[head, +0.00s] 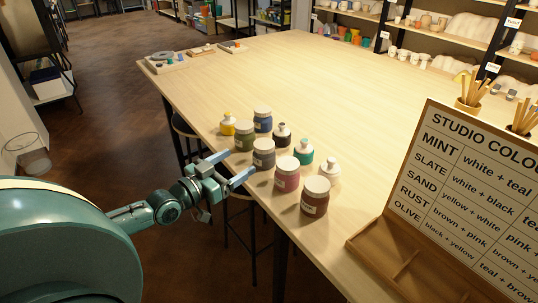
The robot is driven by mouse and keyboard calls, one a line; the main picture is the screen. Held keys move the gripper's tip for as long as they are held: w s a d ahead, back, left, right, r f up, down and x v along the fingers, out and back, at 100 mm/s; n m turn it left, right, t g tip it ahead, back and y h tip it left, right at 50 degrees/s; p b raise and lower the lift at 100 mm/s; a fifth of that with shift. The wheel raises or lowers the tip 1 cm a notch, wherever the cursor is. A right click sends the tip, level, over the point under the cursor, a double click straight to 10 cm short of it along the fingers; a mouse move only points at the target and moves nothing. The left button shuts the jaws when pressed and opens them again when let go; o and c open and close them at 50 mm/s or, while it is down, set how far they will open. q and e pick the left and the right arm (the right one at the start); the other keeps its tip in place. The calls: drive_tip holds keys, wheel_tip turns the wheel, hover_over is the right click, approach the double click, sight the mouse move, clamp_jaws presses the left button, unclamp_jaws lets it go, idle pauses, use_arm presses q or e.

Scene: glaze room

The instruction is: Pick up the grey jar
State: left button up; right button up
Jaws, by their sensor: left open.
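The grey jar (264,154) stands upright near the left edge of the table, in a row of glaze jars. The olive jar (244,136) is behind it and the pink jar (287,176) is in front of it. My left gripper (242,162) is open, just to the left of the grey jar at the table's edge. Its fingers point toward the jar, and nothing shows between them. I cannot tell whether the nearer fingertip touches the jar. My right gripper is not in view.
A blue jar (263,121), a brown jar (315,195) and yellow (227,125), black (282,135), teal (304,152) and white (329,173) bottles stand close by. A colour chart board (468,190) stands at the right. The table's (330,90) middle is clear.

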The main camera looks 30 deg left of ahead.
sight(264, 143)
use_arm(q)
drive_tip(key=shift+x, duration=5.3)
drive_tip(key=shift+d, duration=0.2)
drive_tip(key=c, duration=1.2)
drive_tip(key=shift+c, duration=0.3)
drive_tip(key=shift+r, duration=0.1)
drive_tip(key=shift+r, duration=0.6)
wheel_tip(264, 143, up, 2)
drive_tip(key=shift+s+a+r+p, duration=0.1)
drive_tip(key=shift+s+r+p, duration=0.05)
drive_tip(key=shift+p, duration=0.2)
drive_tip(key=v, duration=1.7)
drive_tip(key=shift+s, duration=0.4)
